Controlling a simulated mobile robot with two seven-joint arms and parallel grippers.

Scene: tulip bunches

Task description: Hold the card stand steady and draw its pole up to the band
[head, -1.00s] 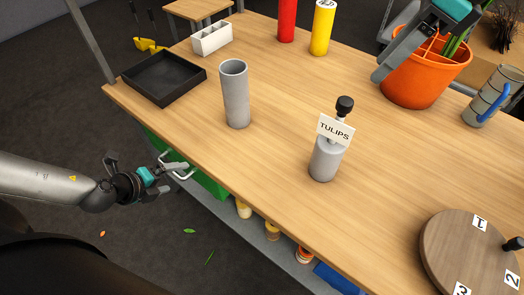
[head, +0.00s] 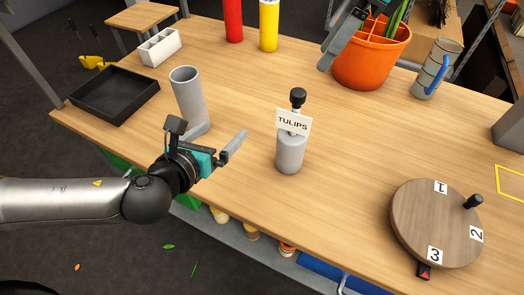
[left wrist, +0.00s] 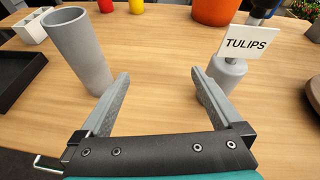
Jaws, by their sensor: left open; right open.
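The card stand has a grey cylindrical base (head: 289,153), a white "TULIPS" card (head: 293,122) and a black knob (head: 298,96) on top. It stands upright on the table; the card hides most of the pole, and I cannot make out the band. My left gripper (head: 220,136) is open and empty, left of the stand and apart from it. In the left wrist view, the base (left wrist: 229,70) lies just beyond the right finger of the left gripper (left wrist: 158,74). My right gripper (head: 338,42) is at the top, by the orange bucket, only partly in view.
A grey tube (head: 187,92) stands close behind my left gripper. A round board (head: 425,212) with numbers lies at the front right. A black tray (head: 113,91) is at left, an orange bucket (head: 368,68) at the back. Table around the stand is clear.

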